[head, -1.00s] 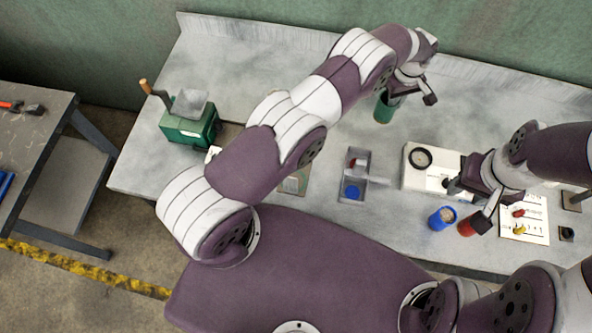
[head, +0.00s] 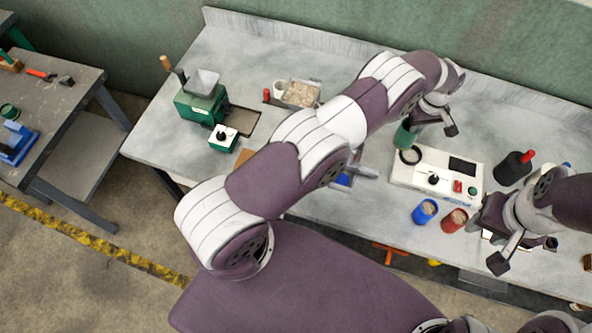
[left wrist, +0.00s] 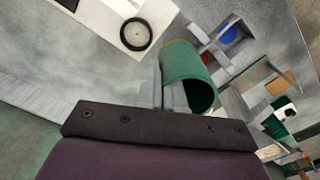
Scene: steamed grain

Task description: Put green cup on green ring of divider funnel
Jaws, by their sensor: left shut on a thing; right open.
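My left gripper (head: 424,122) is shut on the green cup (head: 404,136), above the back of the bench behind the white box. In the left wrist view the green cup (left wrist: 188,76) lies tilted across the fingers, its dark open mouth to the lower right. The grey divider funnel (head: 366,172) is mostly hidden by my left arm; a blue part shows. In the left wrist view red and blue parts (left wrist: 228,37) of it show beyond the cup. I cannot make out its green ring. My right gripper (head: 488,245) is open and empty, right of the red cup (head: 455,220).
The white box (head: 437,173) with a black ring lies between the left gripper and the blue cup (head: 425,211). The blue and red cups hold grain. A green mill (head: 202,101) and a tray of grain (head: 301,93) stand left.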

